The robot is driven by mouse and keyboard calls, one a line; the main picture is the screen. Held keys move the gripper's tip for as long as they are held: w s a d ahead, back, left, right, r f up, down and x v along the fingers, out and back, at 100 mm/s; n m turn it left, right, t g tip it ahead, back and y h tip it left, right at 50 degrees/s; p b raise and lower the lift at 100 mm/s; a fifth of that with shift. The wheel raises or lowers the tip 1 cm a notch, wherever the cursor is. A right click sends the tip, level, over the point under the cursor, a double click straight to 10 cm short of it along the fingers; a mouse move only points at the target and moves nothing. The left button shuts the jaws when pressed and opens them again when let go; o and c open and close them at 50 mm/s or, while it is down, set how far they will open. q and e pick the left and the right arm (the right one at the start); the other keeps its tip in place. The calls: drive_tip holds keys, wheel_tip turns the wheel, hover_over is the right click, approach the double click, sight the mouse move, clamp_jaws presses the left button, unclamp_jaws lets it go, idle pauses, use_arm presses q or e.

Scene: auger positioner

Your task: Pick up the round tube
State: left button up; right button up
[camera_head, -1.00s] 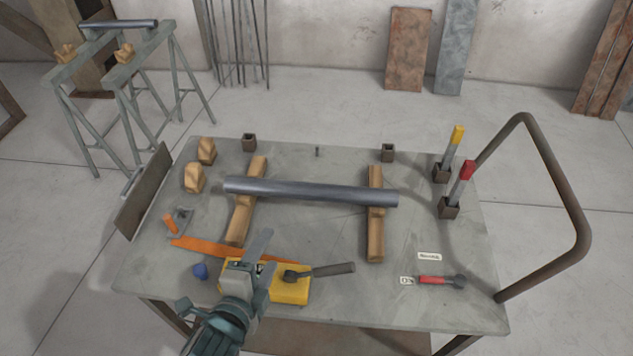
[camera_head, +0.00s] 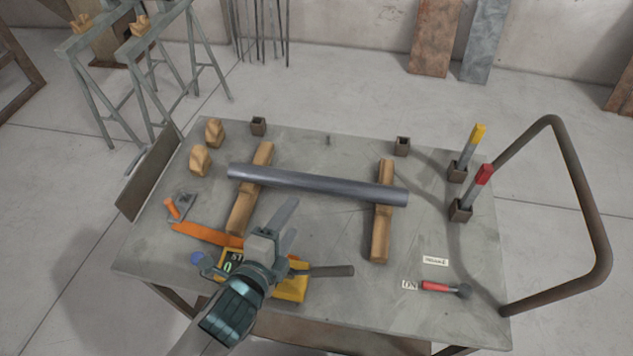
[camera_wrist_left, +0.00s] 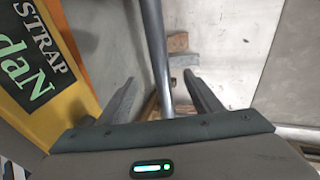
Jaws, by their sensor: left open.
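The round tube (camera_head: 318,183) is a long grey cylinder lying across two wooden supports, the left one (camera_head: 243,210) and the right one (camera_head: 382,230), on the grey table. My left gripper (camera_head: 287,222) is open over the table, on the near side of the tube and apart from it in the head view. In the left wrist view my left gripper (camera_wrist_left: 162,95) has its fingers spread, with a grey bar (camera_wrist_left: 155,45) running between them; I cannot tell whether this is the tube or a handle. My right gripper is not in view.
A yellow device (camera_head: 292,288) with a dark handle (camera_head: 328,271) lies beneath my left gripper; an orange strap (camera_head: 205,234) is beside it. A red-handled tool (camera_head: 440,287) lies front right. Upright yellow and red bars stand in sockets at right, near a curved rail (camera_head: 590,200).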

sight(313, 189)
use_arm(q)
drive_tip(key=p+x, duration=0.1)
drive_tip(key=x, duration=0.9)
drive_tip(key=shift+w+d, duration=0.15)
drive_tip(key=shift+w, duration=0.1)
drive_tip(key=shift+w+d+f, duration=0.15)
drive_tip(key=shift+w+f, duration=0.1)
drive_tip(key=shift+w, duration=0.2)
drive_tip(key=shift+w+d, duration=0.1)
drive_tip(key=shift+w+d+f+p, duration=0.25)
drive_tip(key=shift+w+p, duration=0.1)
drive_tip(key=shift+w, duration=0.2)
drive_tip(key=shift+p+x, duration=0.3)
drive_tip(key=shift+x, duration=1.5)
drive_tip(key=shift+s+f, duration=0.1)
drive_tip(key=shift+f, duration=0.05)
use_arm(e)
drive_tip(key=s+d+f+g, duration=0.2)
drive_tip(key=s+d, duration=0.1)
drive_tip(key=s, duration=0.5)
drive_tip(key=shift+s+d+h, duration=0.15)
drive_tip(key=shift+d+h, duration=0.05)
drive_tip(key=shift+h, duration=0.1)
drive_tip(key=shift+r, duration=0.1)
